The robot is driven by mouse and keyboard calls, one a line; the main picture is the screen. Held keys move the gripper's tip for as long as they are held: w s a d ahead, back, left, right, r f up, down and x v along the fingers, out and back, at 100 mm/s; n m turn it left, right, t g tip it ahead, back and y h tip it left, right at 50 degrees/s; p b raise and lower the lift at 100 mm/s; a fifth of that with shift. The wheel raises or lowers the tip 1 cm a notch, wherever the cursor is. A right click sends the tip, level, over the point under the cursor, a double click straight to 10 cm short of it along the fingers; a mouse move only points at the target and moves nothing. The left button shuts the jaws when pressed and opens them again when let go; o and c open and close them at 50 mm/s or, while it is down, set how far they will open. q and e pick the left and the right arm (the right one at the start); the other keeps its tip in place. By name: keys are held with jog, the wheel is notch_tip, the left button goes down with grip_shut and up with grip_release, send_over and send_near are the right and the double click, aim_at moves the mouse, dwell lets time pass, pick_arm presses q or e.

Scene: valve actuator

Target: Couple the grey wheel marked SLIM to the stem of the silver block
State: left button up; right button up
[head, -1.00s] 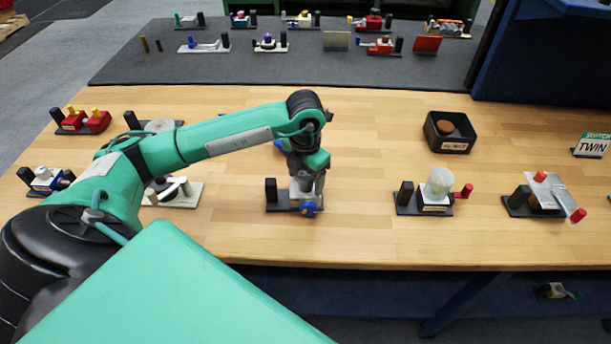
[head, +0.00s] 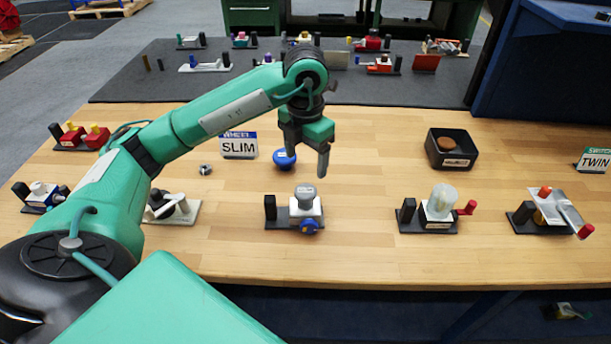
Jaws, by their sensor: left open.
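The silver block (head: 312,214) stands on a dark base plate with a black post at its left and a blue knob (head: 309,226) low on its front. A grey, round, wheel-like piece (head: 305,192) sits upright on top of the block, covering where a stem would be. No marking on it is readable, and I cannot tell how firmly it is seated. The sign reading WHEEL SLIM (head: 238,146) stands farther back. My left gripper (head: 309,160) is open and empty, above and behind the block, clear of it. My right gripper is out of view.
A blue round knob (head: 284,159) and a small silver ring-like part (head: 205,169) lie near the sign. A clear-domed unit (head: 438,203) and a black bin (head: 451,149) are to the right. The wooden bench between them is free.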

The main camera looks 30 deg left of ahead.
pick_arm(q)
jog(key=shift+r, duration=1)
